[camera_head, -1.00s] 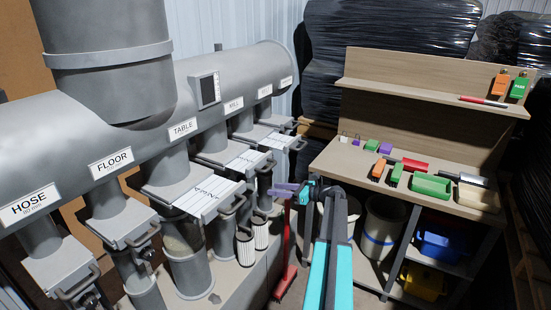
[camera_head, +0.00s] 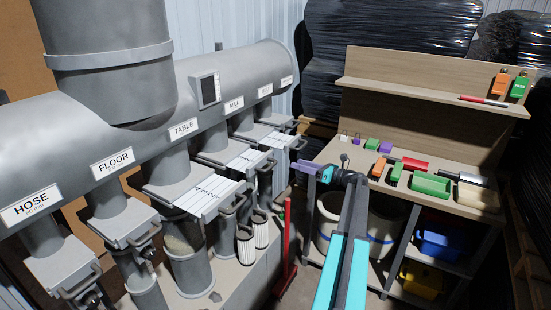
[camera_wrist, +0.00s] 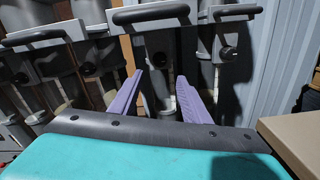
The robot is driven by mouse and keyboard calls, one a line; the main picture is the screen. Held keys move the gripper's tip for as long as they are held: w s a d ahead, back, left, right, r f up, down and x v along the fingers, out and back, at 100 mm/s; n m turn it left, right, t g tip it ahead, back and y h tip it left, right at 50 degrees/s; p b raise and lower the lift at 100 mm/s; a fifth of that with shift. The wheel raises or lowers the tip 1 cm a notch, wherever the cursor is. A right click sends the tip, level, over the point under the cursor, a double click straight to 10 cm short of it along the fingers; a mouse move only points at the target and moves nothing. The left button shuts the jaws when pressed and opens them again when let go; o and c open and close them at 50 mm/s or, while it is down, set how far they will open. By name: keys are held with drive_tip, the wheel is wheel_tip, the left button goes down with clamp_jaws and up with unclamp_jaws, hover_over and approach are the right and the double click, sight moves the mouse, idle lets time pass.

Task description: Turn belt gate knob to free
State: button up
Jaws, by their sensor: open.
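A row of gate valves hangs under the grey duct in the head view, with labels HOSE, FLOOR, TABLE and MILL readable. The two farthest labels (camera_head: 265,91) are too small to read, so I cannot tell which gate is the belt one. In the wrist view, a dark knob (camera_wrist: 160,60) sits below the middle gate's handle (camera_wrist: 150,15); another knob (camera_wrist: 228,53) is on the gate to its right. My gripper (camera_wrist: 159,82) is open and empty, its purple fingers pointing toward the gates. In the head view my gripper (camera_head: 304,169) is right of the far gates, apart from them.
A wooden workbench (camera_head: 330,156) with several small coloured blocks and tools stands right of my gripper; its edge (camera_wrist: 290,140) appears close in the wrist view. A red post (camera_head: 286,240) stands on the floor between the gates and bench.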

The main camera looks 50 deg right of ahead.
drive_tip(key=p+x, duration=0.3)
drive_tip(key=x, duration=0.9)
drive_tip(key=shift+w, duration=0.4)
drive_tip(key=shift+a, duration=0.1)
drive_tip(key=c, duration=1)
drive_tip(key=shift+c, duration=0.2)
drive_tip(key=shift+f+n+b, duration=0.1)
drive_tip(key=shift+n+b, duration=0.3)
drive_tip(key=shift+b, duration=0.25)
drive_tip(key=shift+n+b, duration=8.6)
drive_tip(key=shift+b, duration=1.15)
